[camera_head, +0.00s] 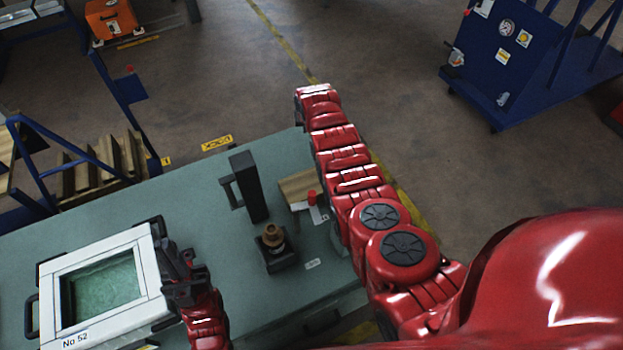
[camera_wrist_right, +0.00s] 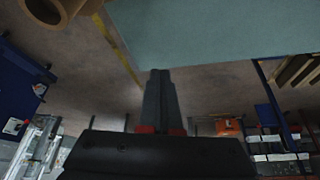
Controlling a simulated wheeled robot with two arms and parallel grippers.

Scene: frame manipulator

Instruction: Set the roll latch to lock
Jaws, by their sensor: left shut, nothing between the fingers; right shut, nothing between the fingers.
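A white square frame (camera_head: 152,277) with a clear pane and a "No 52" label sits at the left of the green table. Black parts (camera_head: 160,232) and dark handles are at its sides. I cannot make out the roll latch or its setting. My left gripper (camera_head: 180,288) is shut and empty, close against the frame's right side; I cannot tell whether it touches. My right arm reaches up across the table's right edge in the head view. In the right wrist view my right gripper (camera_wrist_right: 160,80) is shut and empty, with the table's edge beyond its tips.
The green table (camera_head: 190,200) also holds a black upright block with a handle (camera_head: 250,187), a brown knob on a black base (camera_head: 273,237), and a red button (camera_head: 311,197). A blue cart (camera_head: 500,70) stands at the back right.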

